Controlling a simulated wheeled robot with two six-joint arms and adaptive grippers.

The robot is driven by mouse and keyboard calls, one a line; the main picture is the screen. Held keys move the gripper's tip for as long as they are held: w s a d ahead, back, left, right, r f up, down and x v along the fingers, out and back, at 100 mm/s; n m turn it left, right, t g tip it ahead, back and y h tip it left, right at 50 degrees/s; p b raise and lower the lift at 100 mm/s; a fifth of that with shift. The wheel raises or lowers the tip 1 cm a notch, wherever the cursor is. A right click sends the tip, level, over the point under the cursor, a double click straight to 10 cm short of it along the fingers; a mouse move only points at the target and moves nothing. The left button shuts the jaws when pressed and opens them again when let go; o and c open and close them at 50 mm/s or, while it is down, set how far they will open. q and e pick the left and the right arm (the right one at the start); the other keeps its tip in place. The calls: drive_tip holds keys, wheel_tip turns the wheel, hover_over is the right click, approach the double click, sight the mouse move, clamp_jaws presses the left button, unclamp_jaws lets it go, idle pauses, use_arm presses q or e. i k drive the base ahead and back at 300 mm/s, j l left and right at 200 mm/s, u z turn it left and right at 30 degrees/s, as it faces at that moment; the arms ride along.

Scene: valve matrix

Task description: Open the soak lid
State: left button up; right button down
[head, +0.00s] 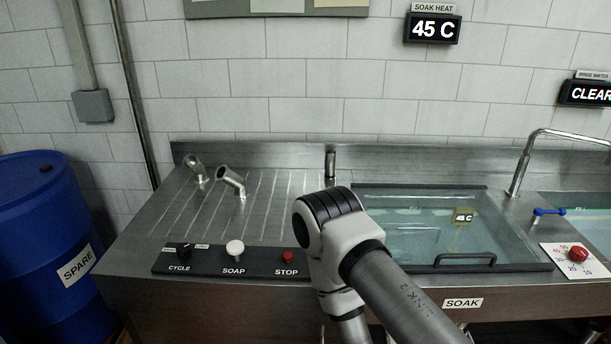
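The soak lid (410,235) is a clear panel with a dark frame, lying flat over the soak basin in the right half of the steel counter. It looks closed. Its black bar handle (465,257) runs along the front edge. Neither gripper is in view.
A control strip with CYCLE, SOAP and STOP (287,257) lies left of my arm. Two metal fittings (231,181) stand on the ribbed drainboard. A blue drum (40,230) stands far left.

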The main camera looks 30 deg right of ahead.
sight(437, 267)
drive_tip(key=z, duration=1.75)
